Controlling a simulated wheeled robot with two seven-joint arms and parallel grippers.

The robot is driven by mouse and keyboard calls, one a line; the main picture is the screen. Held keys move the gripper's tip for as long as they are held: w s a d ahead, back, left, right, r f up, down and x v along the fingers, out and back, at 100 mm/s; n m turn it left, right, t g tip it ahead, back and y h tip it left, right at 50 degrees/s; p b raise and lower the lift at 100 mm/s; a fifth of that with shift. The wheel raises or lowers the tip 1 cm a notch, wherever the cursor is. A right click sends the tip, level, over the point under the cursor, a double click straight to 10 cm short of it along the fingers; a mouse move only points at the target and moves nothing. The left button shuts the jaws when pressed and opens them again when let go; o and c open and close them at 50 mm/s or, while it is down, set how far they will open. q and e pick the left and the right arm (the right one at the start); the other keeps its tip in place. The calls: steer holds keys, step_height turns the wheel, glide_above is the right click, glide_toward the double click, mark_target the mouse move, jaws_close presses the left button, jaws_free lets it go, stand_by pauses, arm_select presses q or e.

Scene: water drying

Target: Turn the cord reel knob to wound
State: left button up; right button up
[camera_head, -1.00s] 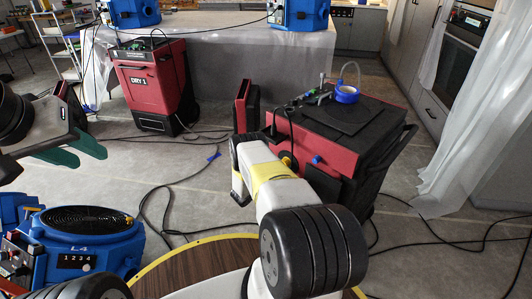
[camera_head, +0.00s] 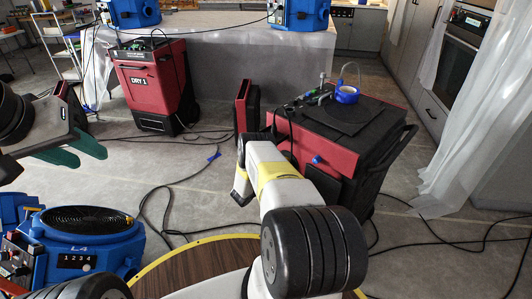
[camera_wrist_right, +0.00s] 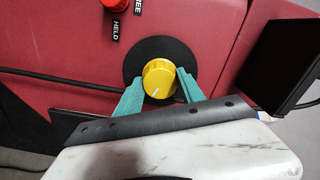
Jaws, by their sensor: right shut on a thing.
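The yellow knob (camera_wrist_right: 158,78) with a white pointer line sits on a round black plate (camera_wrist_right: 133,65) on a red panel. The line points to the lower left. In the right wrist view my right gripper (camera_wrist_right: 160,88) has its green fingers on both sides of the knob, shut on it. In the head view my right arm reaches to the front of the red and black machine (camera_head: 310,148), and its fingertips are hidden. My left gripper (camera_head: 80,150) is at the left edge, its green fingers apart, empty and away from the machine.
A red knob (camera_wrist_right: 116,4) with a HELD label is above the yellow one. A dark flat panel (camera_wrist_right: 285,55) stands close on the right. Another red machine (camera_head: 150,85), marked DRY 1, and a blue unit (camera_head: 88,245) stand left. Black cords cross the floor.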

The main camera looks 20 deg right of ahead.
steer(key=shift+s+a+f+m, duration=0.1)
steer(key=shift+m, duration=7.3)
steer(key=shift+s+m, duration=0.1)
steer(key=shift+m, duration=7.3)
steer(key=shift+w, duration=0.1)
steer(key=o, duration=1.4)
steer(key=shift+c, duration=0.2)
